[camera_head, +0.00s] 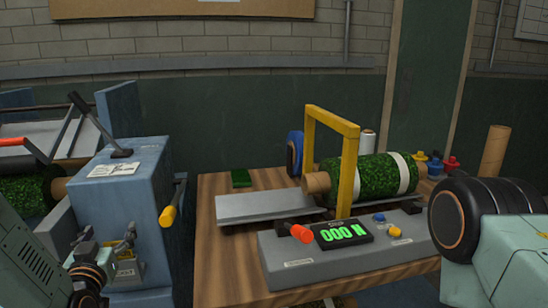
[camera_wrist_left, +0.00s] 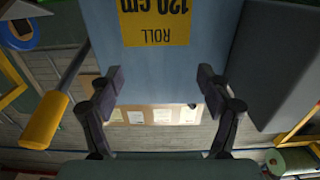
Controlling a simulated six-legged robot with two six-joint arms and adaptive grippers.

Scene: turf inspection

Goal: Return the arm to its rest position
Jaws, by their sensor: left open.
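My left gripper (camera_head: 108,240) is at the lower left of the head view, in front of a blue machine housing (camera_head: 120,190). Its fingers are apart with nothing between them. In the left wrist view my left gripper (camera_wrist_left: 160,82) shows both fingers spread, with the blue housing (camera_wrist_left: 180,70) and its yellow ROLL label (camera_wrist_left: 155,22) upside down beyond them. On the right of the head view part of my right arm (camera_head: 500,245) shows; its gripper is out of the picture.
A yellow-handled lever (camera_head: 169,214) sticks out beside the housing. A wooden table (camera_head: 215,268) carries a grey tester (camera_head: 290,268) reading 000 N, a yellow frame (camera_head: 347,170) and a turf roll (camera_head: 370,178). A black lever (camera_head: 95,120) stands atop the housing.

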